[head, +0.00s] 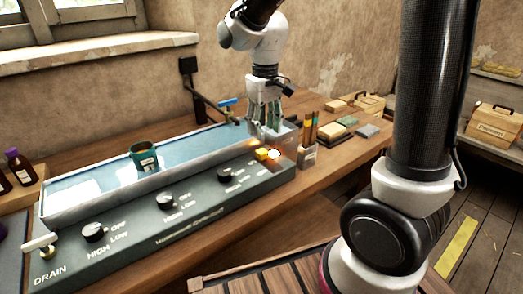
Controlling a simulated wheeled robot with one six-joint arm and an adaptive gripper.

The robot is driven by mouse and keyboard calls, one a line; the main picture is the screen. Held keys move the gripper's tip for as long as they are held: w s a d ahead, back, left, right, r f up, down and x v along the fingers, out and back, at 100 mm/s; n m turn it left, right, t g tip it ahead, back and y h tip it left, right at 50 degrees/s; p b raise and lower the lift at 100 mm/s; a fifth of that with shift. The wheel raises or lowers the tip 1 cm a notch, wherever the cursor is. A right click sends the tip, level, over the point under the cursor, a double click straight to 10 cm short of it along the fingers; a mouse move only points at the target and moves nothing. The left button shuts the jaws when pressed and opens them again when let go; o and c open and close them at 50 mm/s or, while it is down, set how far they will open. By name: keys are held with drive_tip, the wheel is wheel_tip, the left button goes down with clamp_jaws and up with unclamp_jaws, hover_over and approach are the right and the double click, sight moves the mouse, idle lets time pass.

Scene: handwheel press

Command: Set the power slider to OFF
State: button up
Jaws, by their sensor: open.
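The dark control panel (190,218) runs along the front of the long water-filled trough (100,180). A small yellow piece (262,155), which looks like the power slider, sits near the panel's right end. A glowing orange-white light shows right beside it. I cannot read the slider's labels or tell its position. My gripper (267,128) points down above and behind the panel's right end, close to the slider but apparently apart from it. Its greenish fingers are open, and I see nothing held between them.
Several black knobs marked OFF, LOW and HIGH, such as this one (94,232), line the panel. A drain handle (40,242) is at the left. A teal pot (144,156) stands in the trough. A blue-handled tap (228,102) and a tool holder (307,155) flank my gripper.

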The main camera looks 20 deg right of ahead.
sight(262, 151)
drive_tip(key=f, duration=0.5)
drive_tip(key=w+f, duration=0.1)
drive_tip(key=f, duration=0.2)
drive_tip(key=shift+a+f, duration=0.1)
drive_tip(key=shift+f, duration=0.15)
clamp_jaws()
